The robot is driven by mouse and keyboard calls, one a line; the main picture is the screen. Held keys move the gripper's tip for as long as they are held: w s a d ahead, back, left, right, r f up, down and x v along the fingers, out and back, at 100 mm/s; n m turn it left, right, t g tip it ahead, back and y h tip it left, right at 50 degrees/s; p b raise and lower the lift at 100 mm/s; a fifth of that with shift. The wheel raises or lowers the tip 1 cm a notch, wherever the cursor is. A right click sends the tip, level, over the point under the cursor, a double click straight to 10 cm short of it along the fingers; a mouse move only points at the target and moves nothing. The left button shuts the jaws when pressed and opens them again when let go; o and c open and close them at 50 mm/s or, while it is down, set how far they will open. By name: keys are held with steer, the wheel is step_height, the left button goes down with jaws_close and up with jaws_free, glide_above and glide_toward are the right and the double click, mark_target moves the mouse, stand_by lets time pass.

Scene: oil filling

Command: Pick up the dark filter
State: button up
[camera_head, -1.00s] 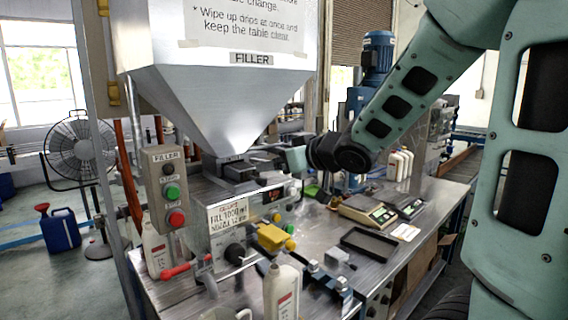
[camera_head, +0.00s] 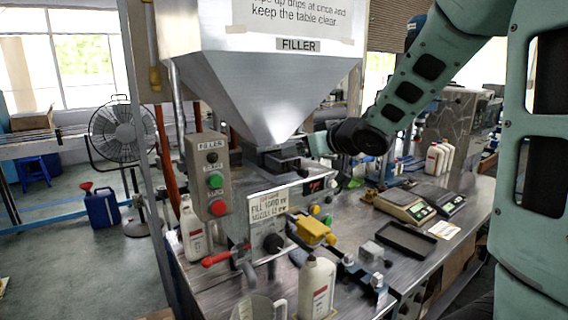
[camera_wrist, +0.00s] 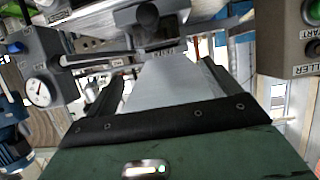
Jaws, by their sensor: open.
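A dark block (camera_head: 282,158) sits under the outlet of the steel hopper (camera_head: 265,85). I cannot tell for sure whether it is the dark filter. My gripper reaches in from the right beside the hopper outlet, its fingers mostly hidden in the head view. In the wrist view my gripper (camera_wrist: 165,85) is open, with a dark finger at each side and a grey flat surface showing beyond and between them. A dark round part (camera_wrist: 148,20) and a grey bar (camera_wrist: 120,58) lie farther off there. I see nothing held.
The control box (camera_head: 211,180) stands left of the outlet. A yellow part (camera_head: 312,228), a white bottle (camera_head: 317,288) and a clear jug (camera_head: 258,308) are in front. A black tray (camera_head: 406,239) and a scale (camera_head: 403,205) are on the right of the bench. A gauge (camera_wrist: 39,92) shows in the wrist view.

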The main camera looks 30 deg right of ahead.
mark_target(289, 164)
steer(key=x, duration=0.5)
steer(key=shift+w+p, duration=0.15)
steer(key=shift+p, duration=0.25)
steer(key=shift+f+p+x, duration=0.2)
steer(key=shift+p+x, duration=0.4)
steer(key=shift+x, duration=0.85)
steer(key=shift+f+p+x, duration=0.2)
steer(key=shift+p+x, duration=0.4)
steer(key=shift+x, duration=0.8)
steer(key=shift+s+a, duration=0.1)
steer(key=shift+s, duration=0.1)
steer(key=c, duration=1)
steer(key=shift+c, duration=1.1)
steer(key=shift+r, duration=0.2)
